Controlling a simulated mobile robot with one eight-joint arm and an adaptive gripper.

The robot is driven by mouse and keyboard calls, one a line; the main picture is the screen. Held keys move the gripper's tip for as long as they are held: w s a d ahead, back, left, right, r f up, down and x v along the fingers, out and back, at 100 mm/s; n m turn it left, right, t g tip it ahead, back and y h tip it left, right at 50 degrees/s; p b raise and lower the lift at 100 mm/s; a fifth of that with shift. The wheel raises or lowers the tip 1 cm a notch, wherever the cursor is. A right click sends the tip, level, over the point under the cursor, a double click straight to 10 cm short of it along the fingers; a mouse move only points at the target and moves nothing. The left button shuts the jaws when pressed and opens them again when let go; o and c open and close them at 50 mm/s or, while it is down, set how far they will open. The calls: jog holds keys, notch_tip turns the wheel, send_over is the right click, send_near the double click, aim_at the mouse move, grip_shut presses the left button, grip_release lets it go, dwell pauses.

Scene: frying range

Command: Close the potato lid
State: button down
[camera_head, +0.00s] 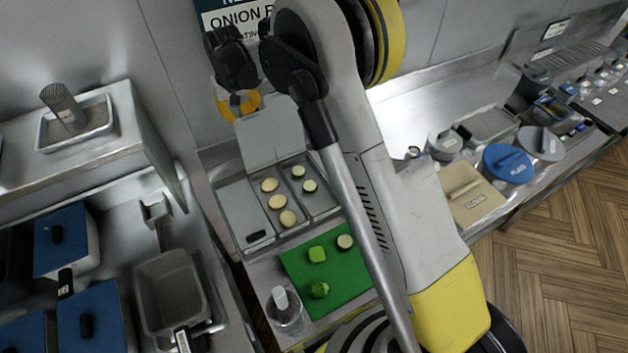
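A grey container (249,215) on the counter has compartments. One holds several tan potato-like slices (277,201) and the one to its right holds pale green-edged slices (304,179). A flat grey lid (270,136) stands raised at the back of the container, leaving these compartments uncovered. My gripper (238,98) is dark and hangs above and slightly left of the raised lid, in front of the wall sign. It looks apart from the lid, though depth is hard to judge. Its fingers are small and overlapped, so their opening is unclear.
A green board (331,285) with green vegetables and a clear bottle (284,308) are in front of the container. Blue-lidded bins (88,314) and a grey basket (168,290) are at left. My arm covers the middle; lidded pots (508,163) stand at right.

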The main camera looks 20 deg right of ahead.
jog(key=shift+s+d+f+b, duration=0.15)
jog(key=shift+s+b, duration=0.15)
jog(key=shift+s, duration=1)
notch_tip(320, 180, up, 10)
jog(key=w+p, duration=0.1)
jog(key=p, duration=0.4)
jog(key=shift+w, duration=0.2)
jog(key=s+d+t+b, duration=0.1)
jog(key=s+d+b, duration=0.7)
jog(key=s+b, duration=0.25)
jog(key=s+d+f+m+t+b, duration=0.1)
jog(key=s+d+f+t+b, duration=0.1)
jog(key=s+d+f+b, duration=0.3)
jog(key=s+d+f+m+t+b, duration=0.1)
jog(key=s+d+f+b, duration=0.4)
jog(key=s+f+b, duration=0.8)
jog(key=s+f, duration=0.1)
jog(key=s, duration=0.5)
jog(key=shift+s+t, duration=0.3)
jog(key=shift+t, duration=0.1)
